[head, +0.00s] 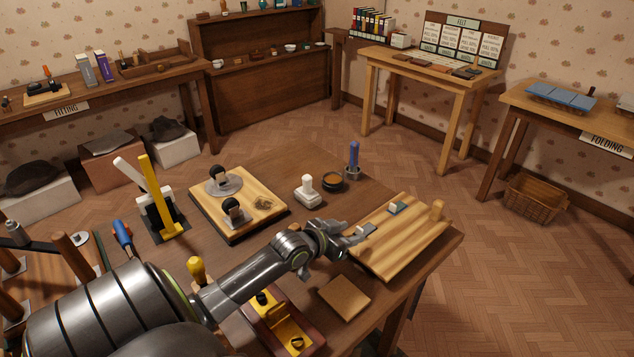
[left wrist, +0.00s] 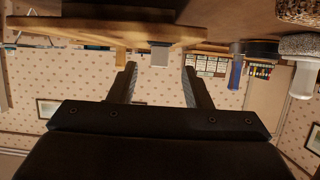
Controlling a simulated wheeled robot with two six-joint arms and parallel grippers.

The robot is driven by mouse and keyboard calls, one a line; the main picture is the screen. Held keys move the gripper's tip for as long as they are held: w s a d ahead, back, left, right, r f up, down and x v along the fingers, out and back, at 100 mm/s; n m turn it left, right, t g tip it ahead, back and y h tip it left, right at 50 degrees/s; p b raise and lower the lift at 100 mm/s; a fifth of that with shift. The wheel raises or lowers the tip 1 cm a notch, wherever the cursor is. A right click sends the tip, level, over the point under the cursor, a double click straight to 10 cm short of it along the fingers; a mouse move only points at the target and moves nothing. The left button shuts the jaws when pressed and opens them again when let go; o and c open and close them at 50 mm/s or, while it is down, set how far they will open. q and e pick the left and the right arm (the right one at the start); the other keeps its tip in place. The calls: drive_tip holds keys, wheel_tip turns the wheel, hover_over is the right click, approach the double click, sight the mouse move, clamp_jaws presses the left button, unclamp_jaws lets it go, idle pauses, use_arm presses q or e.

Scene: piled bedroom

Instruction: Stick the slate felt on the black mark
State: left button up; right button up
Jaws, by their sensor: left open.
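A small slate-blue piece, which looks like the slate felt (head: 396,208), lies on the light striped wooden board (head: 380,257) at the table's right end. My left gripper (head: 366,231) is open and empty over the board's left part, just to the left of the piece and apart from it. In the left wrist view, which looks upside down, a small grey piece (left wrist: 159,54) shows at the board's edge (left wrist: 90,32), beyond and between the spread fingers (left wrist: 160,88). I cannot make out a black mark. My right gripper is not in view.
A blue-handled tool in a cup (head: 352,162), a dark round tin (head: 333,182) and a white-handled block (head: 307,190) stand behind. A tan square (head: 344,298) lies in front.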

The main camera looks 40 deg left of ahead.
use_arm(q)
drive_tip(key=d+p+v, duration=0.1)
drive_tip(key=v, duration=1.2)
drive_tip(key=shift+a+p, duration=0.3)
drive_tip(key=shift+a, duration=0.2)
